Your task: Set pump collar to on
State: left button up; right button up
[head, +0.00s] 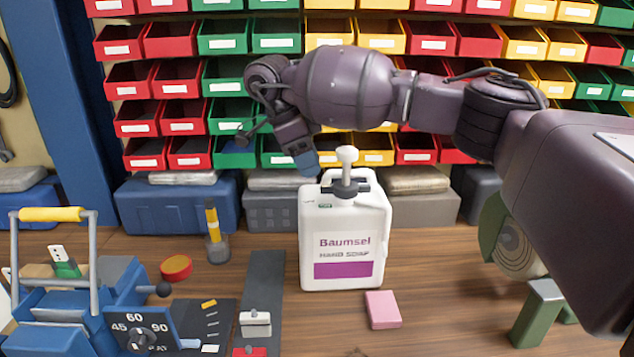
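The white soap jug (342,245), labelled "Baumsel hand soap" with a purple band, stands upright on the wooden bench. Its dark pump collar (346,189) sits on top, with lobes to the sides. The white pump head (347,155) rises above the collar. A small green mark (325,206) shows on the jug below the collar's left side. My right gripper (307,163) hangs just left of the pump head, fingertips pointing down, above the jug's left shoulder. It looks apart from the collar. Its finger gap is not visible. My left gripper is out of view.
A pink block (382,309) lies in front of the jug. A blue tool with an angle dial (141,331) and a yellow-handled frame stands at left. A red disc (176,268) and a yellow-black post (214,232) are nearby. Cases and colored bins (223,37) line the back.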

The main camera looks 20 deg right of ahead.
aim_at(345, 189)
jog(key=shift+x, duration=2.4)
grip_shut()
